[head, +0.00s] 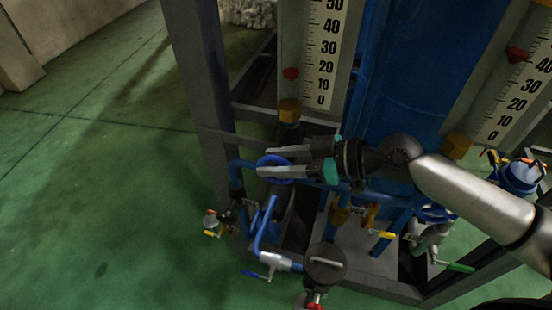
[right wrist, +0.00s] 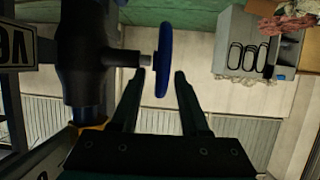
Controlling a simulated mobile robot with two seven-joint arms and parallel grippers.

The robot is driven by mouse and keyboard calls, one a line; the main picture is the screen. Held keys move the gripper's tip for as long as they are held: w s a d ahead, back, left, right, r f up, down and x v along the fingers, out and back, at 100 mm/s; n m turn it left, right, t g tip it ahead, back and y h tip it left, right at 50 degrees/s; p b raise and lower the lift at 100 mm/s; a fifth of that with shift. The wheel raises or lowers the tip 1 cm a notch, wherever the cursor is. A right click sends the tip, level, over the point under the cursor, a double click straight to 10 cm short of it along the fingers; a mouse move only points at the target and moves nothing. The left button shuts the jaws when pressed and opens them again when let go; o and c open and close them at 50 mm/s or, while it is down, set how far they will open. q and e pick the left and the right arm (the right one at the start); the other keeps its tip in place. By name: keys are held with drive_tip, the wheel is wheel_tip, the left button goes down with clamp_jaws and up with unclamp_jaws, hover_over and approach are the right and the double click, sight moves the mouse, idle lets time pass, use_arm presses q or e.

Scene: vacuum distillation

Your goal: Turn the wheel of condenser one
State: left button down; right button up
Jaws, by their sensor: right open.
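A blue handwheel (head: 274,158) sits on pipework at the left front corner of the frame in the head view. In the right wrist view the wheel (right wrist: 164,50) is seen edge-on, on a short stem from a dark valve body (right wrist: 85,50). My right gripper (head: 266,161) reaches in from the right and lies over the wheel, partly hiding it. In the right wrist view the gripper (right wrist: 161,76) is open, one finger on each side of the wheel's near rim. Gaps show on both sides. My left gripper is not in view.
Gauge boards (head: 322,55) and a blue vessel (head: 400,95) stand behind my right arm. A lower blue pipe and lever valve (head: 272,262) and a dark round-topped fitting (head: 324,264) sit below. Another blue wheel (head: 436,212) is to the right. The green floor (head: 90,200) at left is clear.

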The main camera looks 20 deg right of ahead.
drive_tip(key=shift+c, duration=0.2)
clamp_jaws()
idle(0.3)
